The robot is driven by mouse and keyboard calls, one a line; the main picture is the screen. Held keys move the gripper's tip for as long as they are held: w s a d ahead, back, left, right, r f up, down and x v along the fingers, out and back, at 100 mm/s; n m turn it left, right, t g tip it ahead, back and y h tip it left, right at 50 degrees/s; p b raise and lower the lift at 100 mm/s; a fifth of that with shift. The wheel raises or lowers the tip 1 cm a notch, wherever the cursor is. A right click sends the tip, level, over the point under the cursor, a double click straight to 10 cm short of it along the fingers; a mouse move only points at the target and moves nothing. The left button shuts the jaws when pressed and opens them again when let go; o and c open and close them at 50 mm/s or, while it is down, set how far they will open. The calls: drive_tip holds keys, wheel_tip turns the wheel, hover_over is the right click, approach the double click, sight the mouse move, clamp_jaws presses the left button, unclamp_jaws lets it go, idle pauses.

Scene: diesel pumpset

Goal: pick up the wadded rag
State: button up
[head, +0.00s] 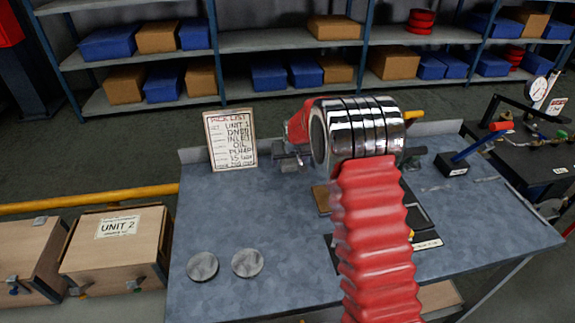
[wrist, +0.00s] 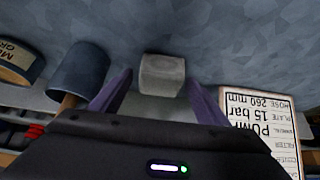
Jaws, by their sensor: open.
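My gripper (wrist: 160,80) shows in the wrist view as two purple fingers spread apart, open. A pale grey, block-like lump (wrist: 162,74) sits on the blue-grey bench top between and just beyond the fingertips. I cannot tell for sure whether it is the wadded rag, or whether a finger touches it. In the head view my arm covers the middle of the bench (head: 225,215) and hides the gripper. No rag can be made out there.
The pick-list board (head: 230,140) stands at the bench's back left, and close right in the wrist view (wrist: 262,110). A blue cylinder with a wooden handle (wrist: 78,72) lies left of the fingers. Two grey discs (head: 202,266) (head: 247,262) lie front left, with clear bench behind them.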

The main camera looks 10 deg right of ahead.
drive_tip(key=shift+c, duration=0.4)
drive_tip(key=c, duration=1)
drive_tip(key=shift+c, duration=0.2)
wheel_tip(320, 180, up, 10)
drive_tip(key=shift+r, duration=0.1)
